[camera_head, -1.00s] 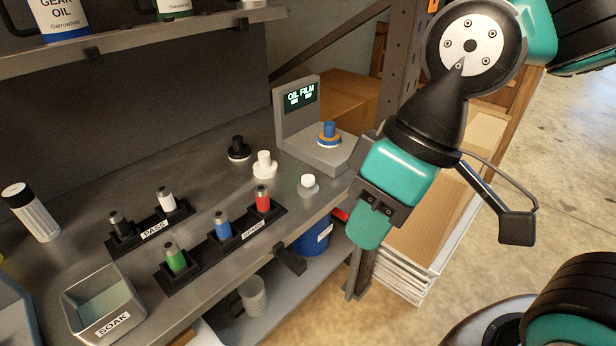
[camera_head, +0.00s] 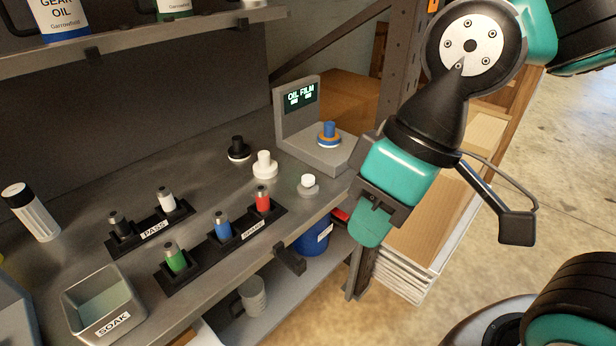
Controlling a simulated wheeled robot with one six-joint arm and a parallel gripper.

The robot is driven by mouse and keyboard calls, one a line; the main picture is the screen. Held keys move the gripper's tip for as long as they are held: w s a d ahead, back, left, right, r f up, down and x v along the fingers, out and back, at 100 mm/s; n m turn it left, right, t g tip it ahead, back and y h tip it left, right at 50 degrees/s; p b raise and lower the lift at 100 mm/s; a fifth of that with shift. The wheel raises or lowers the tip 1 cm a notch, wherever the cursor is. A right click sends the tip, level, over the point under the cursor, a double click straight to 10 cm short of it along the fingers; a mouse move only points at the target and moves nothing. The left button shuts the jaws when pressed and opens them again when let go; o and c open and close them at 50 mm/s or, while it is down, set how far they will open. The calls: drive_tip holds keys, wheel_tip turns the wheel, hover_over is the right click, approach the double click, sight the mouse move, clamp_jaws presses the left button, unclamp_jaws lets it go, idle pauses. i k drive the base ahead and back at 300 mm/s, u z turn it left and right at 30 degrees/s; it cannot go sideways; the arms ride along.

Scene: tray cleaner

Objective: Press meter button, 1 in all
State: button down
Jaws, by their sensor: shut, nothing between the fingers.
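The grey oil film meter (camera_head: 296,128) stands at the back right of the bench, its small dark screen (camera_head: 301,96) lit with "OIL FILM" and smaller marks too small to read.
A white knob-like piece (camera_head: 264,165) and a black one (camera_head: 238,149) stand left of the meter. Racks labelled PASS (camera_head: 155,231) and another (camera_head: 254,230) hold several coloured cylinders. A SOAK bin (camera_head: 103,302) is at front left. A dark shelf post (camera_head: 400,75) rises behind my arm.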

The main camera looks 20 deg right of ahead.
sight(307, 180)
drive_tip(key=k, duration=0.5)
drive_tip(key=u, duration=1.7)
drive_tip(key=i, duration=1.3)
drive_tip(key=z, duration=2.55)
